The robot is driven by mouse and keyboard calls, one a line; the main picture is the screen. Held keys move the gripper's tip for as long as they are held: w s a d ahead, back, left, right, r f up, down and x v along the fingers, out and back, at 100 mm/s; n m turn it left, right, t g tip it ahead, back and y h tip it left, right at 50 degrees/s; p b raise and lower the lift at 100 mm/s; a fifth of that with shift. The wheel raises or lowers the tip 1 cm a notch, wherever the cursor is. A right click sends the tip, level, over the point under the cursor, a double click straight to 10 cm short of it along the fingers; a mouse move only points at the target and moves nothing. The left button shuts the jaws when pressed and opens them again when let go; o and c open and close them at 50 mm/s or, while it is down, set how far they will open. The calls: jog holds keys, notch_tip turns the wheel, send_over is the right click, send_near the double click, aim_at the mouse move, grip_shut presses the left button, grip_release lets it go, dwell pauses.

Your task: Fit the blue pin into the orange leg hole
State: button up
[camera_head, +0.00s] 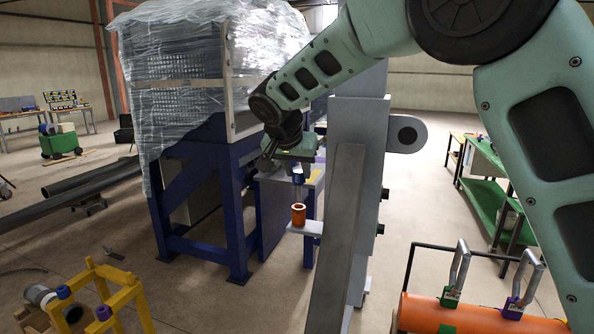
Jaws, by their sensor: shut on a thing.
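The blue pin (298,179) hangs upright below my gripper (297,168), near the middle of the view. It has a blue upper part and a paler shaft below. My gripper is shut on its top; the fingers are small and partly hidden by the wrist. The orange leg (298,216) is a short upright cylinder with a round hole in its top, standing on a small pale ledge (306,229). The pin's lower end is close above the orange rim. I cannot tell whether its tip is inside the hole.
A grey column (345,200) stands just right of the ledge. A plastic-wrapped machine on a blue frame (237,215) is behind to the left. A yellow stand (112,290) is at lower left, and an orange pipe (470,316) with padlocks at lower right.

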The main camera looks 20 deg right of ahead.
aim_at(298, 192)
jog(key=shift+f+b, duration=2.85)
jog(key=shift+b, duration=0.05)
jog(key=o, duration=1.2)
jog(key=shift+r, duration=0.1)
jog(key=p+v, duration=0.1)
jog(key=v, duration=0.4)
